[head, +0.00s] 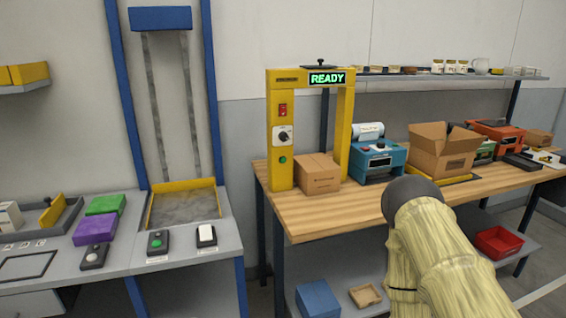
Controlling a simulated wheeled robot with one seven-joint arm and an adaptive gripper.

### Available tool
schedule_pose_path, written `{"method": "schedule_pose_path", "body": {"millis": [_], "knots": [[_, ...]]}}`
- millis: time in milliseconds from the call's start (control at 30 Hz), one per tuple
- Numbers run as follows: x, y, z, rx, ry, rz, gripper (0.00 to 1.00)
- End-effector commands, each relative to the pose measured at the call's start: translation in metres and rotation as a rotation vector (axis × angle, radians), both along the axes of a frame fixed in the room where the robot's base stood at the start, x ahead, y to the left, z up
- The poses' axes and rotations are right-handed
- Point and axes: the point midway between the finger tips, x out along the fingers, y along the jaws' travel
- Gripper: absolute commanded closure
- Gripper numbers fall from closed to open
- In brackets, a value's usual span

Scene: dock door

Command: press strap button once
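The yellow strapping arch (281,130) stands on the wooden bench, its display (327,78) reading READY in green. Its left post carries a red switch (283,110), a dark dial on a white plate (283,135) and a small round green button (282,160) below. I cannot read any label by the button. A closed cardboard box (318,176) sits in the arch opening. My arm in its pale sleeve rises at the lower right, apart from the button in the picture. My gripper's fingers do not show.
On the wooden bench (330,214), a blue machine (376,163) and an open carton (440,150) stand right of the arch. A grey counter (180,262) at left holds another green-button box (157,243) and a white-rocker box (206,236). A gap separates counter and bench.

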Motion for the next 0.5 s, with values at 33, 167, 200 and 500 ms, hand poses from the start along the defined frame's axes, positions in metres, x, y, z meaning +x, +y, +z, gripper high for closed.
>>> {"method": "schedule_pose_path", "body": {"millis": [33, 167, 200, 500], "knots": [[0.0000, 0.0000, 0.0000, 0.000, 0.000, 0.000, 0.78], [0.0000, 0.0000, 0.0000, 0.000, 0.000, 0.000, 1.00], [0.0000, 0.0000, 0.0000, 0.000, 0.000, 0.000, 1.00], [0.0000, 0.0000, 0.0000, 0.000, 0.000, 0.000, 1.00]]}}
